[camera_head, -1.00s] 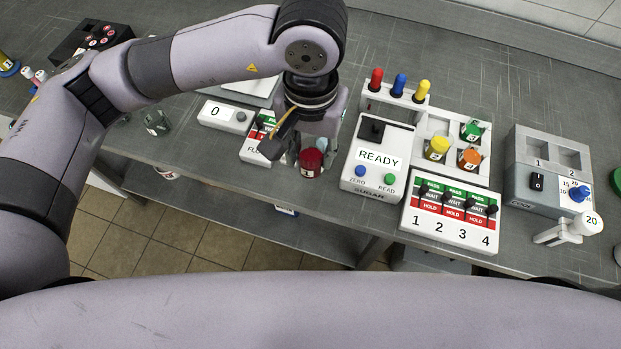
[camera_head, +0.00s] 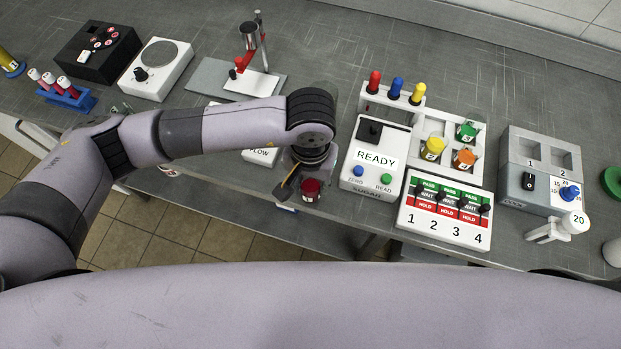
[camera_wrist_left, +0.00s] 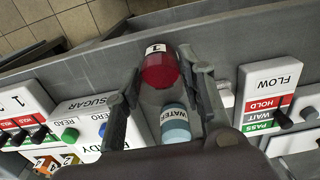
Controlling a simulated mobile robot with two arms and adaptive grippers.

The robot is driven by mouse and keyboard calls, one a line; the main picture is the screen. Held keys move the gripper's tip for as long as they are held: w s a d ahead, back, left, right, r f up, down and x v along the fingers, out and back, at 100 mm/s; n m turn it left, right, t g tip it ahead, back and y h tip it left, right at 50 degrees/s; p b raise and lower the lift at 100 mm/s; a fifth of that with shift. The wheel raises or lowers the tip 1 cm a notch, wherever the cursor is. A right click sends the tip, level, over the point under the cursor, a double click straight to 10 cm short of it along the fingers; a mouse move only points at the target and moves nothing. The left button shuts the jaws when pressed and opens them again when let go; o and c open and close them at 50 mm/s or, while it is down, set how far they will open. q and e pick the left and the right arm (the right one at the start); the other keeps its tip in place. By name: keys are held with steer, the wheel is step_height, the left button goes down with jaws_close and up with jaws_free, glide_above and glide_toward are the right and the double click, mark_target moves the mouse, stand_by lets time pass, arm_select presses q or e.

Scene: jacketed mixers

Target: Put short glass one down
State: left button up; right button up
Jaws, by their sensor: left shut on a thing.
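A short, round red vessel with a white label marked 1, taken as short glass one (camera_wrist_left: 160,72), sits between the fingers of my left gripper (camera_wrist_left: 162,66) in the left wrist view. The gripper is shut on it. In the head view, the red glass (camera_head: 311,188) shows just below my left gripper (camera_head: 300,180), near the bench's front edge. I cannot tell whether its base touches the bench. My right gripper is not in view.
A pale blue thing labelled WATER (camera_wrist_left: 175,125) is close beside the red glass. The SUGAR unit (camera_head: 372,160) is just right of the gripper, and the FLOW panel (camera_head: 262,156) is left. The four-switch panel (camera_head: 446,215) lies further right.

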arm_select(q)
steer(key=shift+f, duration=0.1)
steer(key=shift+f, duration=0.1)
steer(key=o, duration=1.2)
steer(key=shift+r, duration=0.35)
step_height(320, 180, up, 12)
steer(key=b, duration=0.3)
steer(key=shift+f+b, duration=0.1)
steer(key=shift+b, duration=0.25)
